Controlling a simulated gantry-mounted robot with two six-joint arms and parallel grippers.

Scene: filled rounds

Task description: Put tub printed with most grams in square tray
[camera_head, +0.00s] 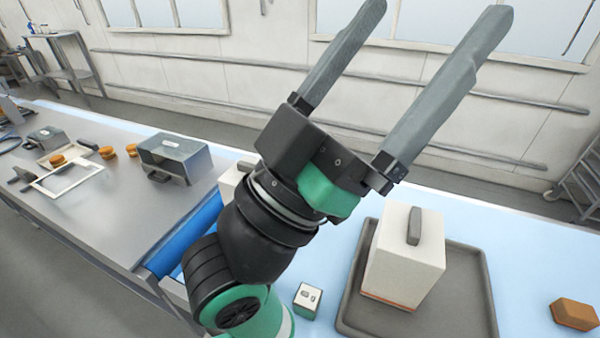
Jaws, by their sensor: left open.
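My left gripper (437,10) is open and empty, raised in front of the camera with its two long grey fingers pointing up. A dark grey square-looking tray (468,300) lies below and right of it on the pale blue surface. A white box (400,262) with a dark grey handle on top and an orange strip at its base stands in the tray. A small green tub (307,302) with a white printed top sits just left of the tray; its print is too small to read surely. My right gripper is not in view.
Another white box (231,181) is partly hidden behind my left arm. An orange-brown block (574,314) lies right of the tray. A steel bench (110,215) at left holds a grey metal box (175,156), a white frame (68,182) and several orange rounds.

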